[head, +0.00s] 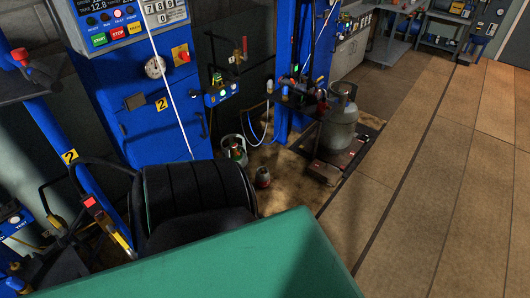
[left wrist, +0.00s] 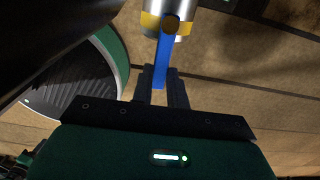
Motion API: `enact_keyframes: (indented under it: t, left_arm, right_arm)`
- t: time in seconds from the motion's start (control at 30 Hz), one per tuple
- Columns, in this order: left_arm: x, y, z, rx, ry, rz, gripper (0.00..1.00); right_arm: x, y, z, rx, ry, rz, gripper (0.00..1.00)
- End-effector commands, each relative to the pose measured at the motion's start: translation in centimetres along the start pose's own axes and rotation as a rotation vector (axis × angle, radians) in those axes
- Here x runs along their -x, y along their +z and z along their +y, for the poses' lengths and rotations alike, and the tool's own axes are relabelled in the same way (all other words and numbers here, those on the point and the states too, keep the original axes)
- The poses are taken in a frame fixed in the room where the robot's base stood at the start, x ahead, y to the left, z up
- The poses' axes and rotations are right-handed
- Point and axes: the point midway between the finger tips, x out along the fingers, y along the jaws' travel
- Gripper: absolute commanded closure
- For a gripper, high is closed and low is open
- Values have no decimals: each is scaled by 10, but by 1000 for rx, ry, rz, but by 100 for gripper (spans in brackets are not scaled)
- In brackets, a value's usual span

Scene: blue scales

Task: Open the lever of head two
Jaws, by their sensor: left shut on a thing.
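In the left wrist view, a silver filling head with a yellow band (left wrist: 150,22) is at the top. A straight blue lever (left wrist: 162,62) comes down from it, below a round brown end. My left gripper (left wrist: 161,80) is shut on the blue lever, with a dark finger on each side of it. In the head view, a blue scale cabinet (head: 150,125) carries a yellow number 2, and a slanted blue post (head: 92,187) at the left also carries a 2. My left gripper and the held lever cannot be made out there. My right gripper is in neither view.
A grey gas cylinder (head: 339,122) stands on a low scale (head: 330,160) at the neighbouring blue station. Small cylinders (head: 235,150) stand on the floor beside the cabinet. A hose (head: 112,165) loops at the left. The tiled floor (head: 445,170) at the right is clear.

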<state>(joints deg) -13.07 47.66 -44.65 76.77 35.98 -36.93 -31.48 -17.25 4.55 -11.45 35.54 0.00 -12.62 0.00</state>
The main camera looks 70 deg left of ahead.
Motion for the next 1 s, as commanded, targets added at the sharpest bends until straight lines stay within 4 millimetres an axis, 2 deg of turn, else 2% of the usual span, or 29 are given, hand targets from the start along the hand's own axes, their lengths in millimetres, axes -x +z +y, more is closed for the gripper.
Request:
enact_keyframes:
  t: [0.53, 0.57, 0.67, 1.0]
  left_arm:
    - [0, 1, 3, -21, 0, 1, 100]
    - [0, 1, 3, -21, 0, 1, 80]
    - [0, 2, 3, -20, 0, 1, 62]
    - [2, 2, 3, -19, 0, 0, 62]
  right_arm:
    - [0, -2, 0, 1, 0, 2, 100]
    - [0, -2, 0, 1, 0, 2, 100]
    - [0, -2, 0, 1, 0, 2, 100]
    - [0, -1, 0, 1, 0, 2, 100]
